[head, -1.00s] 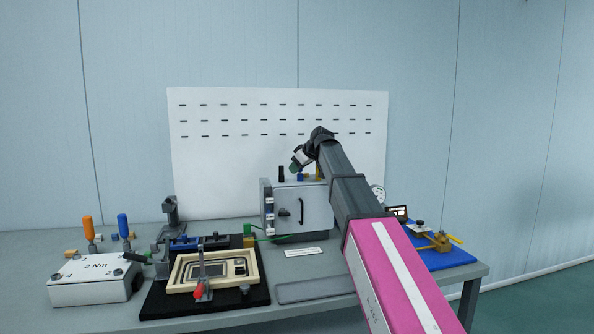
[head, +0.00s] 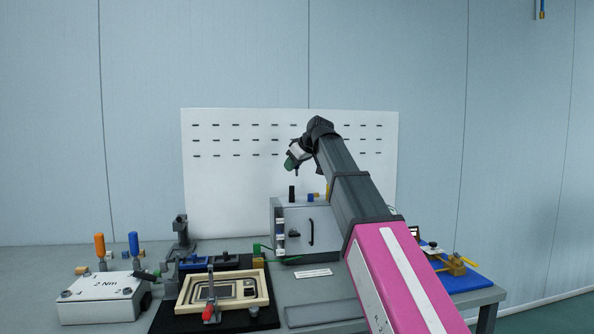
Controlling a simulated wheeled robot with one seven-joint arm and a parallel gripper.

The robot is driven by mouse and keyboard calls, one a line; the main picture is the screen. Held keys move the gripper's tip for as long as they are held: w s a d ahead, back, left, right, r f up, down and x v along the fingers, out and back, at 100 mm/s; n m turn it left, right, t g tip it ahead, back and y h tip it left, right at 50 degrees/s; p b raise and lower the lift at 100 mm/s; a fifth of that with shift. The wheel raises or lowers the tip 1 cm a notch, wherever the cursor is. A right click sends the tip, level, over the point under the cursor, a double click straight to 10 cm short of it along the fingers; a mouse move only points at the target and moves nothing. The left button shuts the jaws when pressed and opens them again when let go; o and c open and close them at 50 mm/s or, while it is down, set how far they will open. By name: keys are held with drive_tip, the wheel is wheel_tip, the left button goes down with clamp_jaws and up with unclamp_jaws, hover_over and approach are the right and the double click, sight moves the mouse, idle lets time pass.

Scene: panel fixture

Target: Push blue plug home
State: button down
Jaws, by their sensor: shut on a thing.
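A small blue piece (head: 311,197), which looks like the blue plug, stands on top of the grey panel box (head: 322,224). How deep it sits cannot be told. My gripper (head: 297,171) is above and a little left of it, apart from the box and tilted down. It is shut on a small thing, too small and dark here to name. My arm rises from the lower right and covers the right side of the box.
A black upright piece (head: 292,193) and a yellow piece (head: 328,191) flank the blue one. A green cable (head: 290,262) lies by the box's lower left. A framed fixture (head: 238,296), a 2 Nm box (head: 104,298) and a blue mat (head: 470,283) share the bench. A white board (head: 235,175) stands behind.

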drive_tip(key=shift+s+r, duration=0.1)
drive_tip(key=shift+s, duration=0.05)
idle(0.3)
drive_tip(key=w+d+f+m+t+h, duration=0.1)
drive_tip(key=w+d+m, duration=0.3)
drive_tip(key=w, duration=0.7)
drive_tip(key=shift+w+d+f+h, duration=0.2)
drive_tip(key=shift+d+f+h, duration=0.1)
drive_tip(key=shift+d+f, duration=0.25)
drive_tip(key=shift+m, duration=0.3)
drive_tip(key=shift+f, duration=2.8)
drive_tip(key=shift+f, duration=1.9)
drive_tip(key=c, duration=0.9)
unclamp_jaws()
